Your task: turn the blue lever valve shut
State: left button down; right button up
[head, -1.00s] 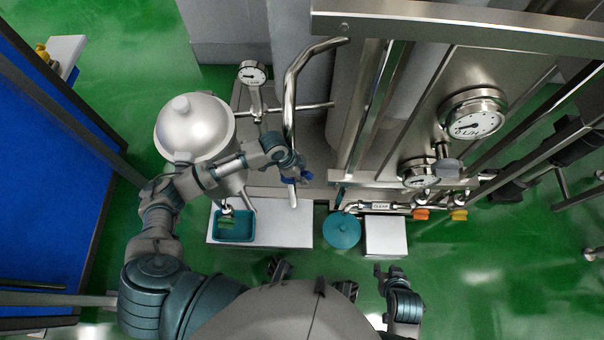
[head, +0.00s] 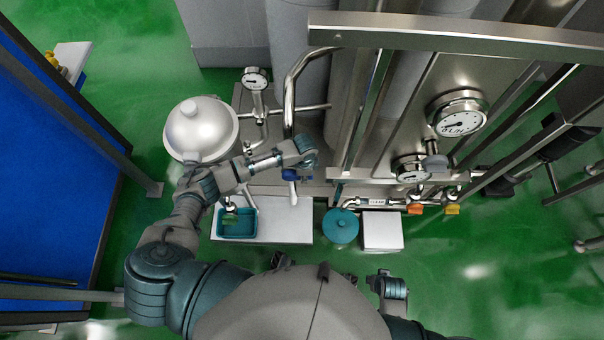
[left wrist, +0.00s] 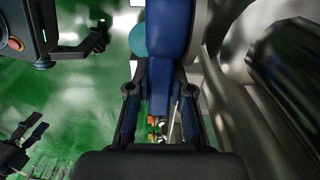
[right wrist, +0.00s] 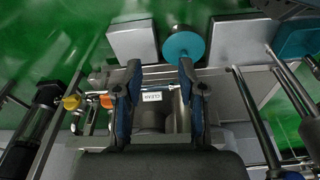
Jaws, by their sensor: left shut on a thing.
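The blue lever (head: 292,177) sits on the steel pipe, just right of the white tank, in the head view. In the left wrist view the blue lever (left wrist: 168,40) is large and runs down between the two fingers. My left gripper (left wrist: 160,92) is shut on it. In the head view my left gripper (head: 308,163) partly covers the lever and the valve body. My right gripper (right wrist: 156,72) is open and empty; in the head view it (head: 384,279) hangs low, right of my body.
A white tank (head: 200,125) stands left of the pipe. A teal tray (head: 237,236) sits on a white stand below it. A teal round lid (head: 340,226) and white box (head: 382,243) are at front. Orange (head: 414,209) and yellow (head: 452,209) handles are right.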

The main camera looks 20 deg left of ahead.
pick_arm(q)
jog(key=shift+w+d+f+y+p, duration=0.15)
jog(key=shift+d+f+y+p, duration=0.2)
jog(key=shift+d+y, duration=0.35)
pick_arm(e)
jog(key=shift+s+f, duration=0.2)
jog(key=shift+f, duration=0.6)
jog(key=shift+s+f, duration=0.15)
jog(key=shift+f, duration=0.65)
pick_arm(q)
jog(key=shift+a, duration=0.15)
pick_arm(e)
jog(key=shift+a, duration=0.1)
pick_arm(q)
jog(key=c, duration=1.3)
grip_release()
jog(key=shift+o, duration=1.3)
jog(key=shift+f, duration=0.1)
pick_arm(e)
jog(key=shift+w+d+f, duration=0.15)
jog(key=shift+d, duration=0.05)
